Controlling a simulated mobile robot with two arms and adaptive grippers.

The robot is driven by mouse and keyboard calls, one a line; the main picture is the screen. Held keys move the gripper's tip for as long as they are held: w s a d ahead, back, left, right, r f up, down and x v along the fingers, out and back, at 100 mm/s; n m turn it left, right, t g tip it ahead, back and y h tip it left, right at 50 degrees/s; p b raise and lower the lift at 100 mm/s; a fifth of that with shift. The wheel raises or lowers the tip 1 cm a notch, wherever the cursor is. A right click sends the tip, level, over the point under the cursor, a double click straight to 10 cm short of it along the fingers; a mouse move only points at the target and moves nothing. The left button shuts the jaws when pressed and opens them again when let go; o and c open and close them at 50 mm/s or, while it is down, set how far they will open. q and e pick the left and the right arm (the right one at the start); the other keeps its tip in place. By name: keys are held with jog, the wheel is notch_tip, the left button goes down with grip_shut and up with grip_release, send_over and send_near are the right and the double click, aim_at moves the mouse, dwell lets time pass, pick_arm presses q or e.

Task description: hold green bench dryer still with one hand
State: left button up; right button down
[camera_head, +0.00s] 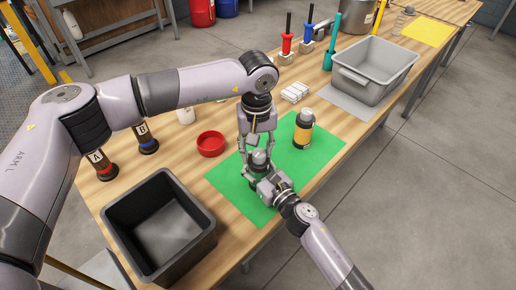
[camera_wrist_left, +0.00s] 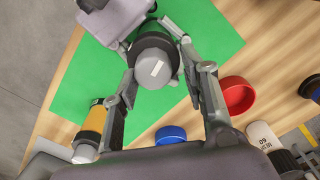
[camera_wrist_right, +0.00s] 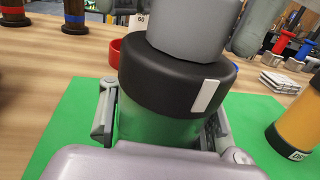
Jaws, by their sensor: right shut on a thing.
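The green bench dryer stands upright on the green mat (camera_head: 232,182), with a green body (camera_wrist_right: 160,130), a black collar and a grey top (camera_head: 259,158). My right gripper (camera_head: 262,182) is shut on its body low down; the fingers show on both sides in the right wrist view (camera_wrist_right: 160,125). My left gripper (camera_head: 257,145) is above it, pointing down. In the left wrist view its fingers (camera_wrist_left: 167,75) are spread, with the grey top (camera_wrist_left: 155,70) between and beyond them. I cannot tell whether they touch it.
An orange and black bottle (camera_head: 303,130) stands on the mat, to the right of the grippers. A red bowl (camera_head: 211,143) is to the left. A black bin (camera_head: 162,170) is at the front left, and a grey tub (camera_head: 385,60) is farther back right.

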aim_at(258, 152)
pick_arm(q)
jog(key=shift+o, duration=0.8)
jog(key=shift+s+d, duration=0.1)
notch_tip(258, 152, up, 12)
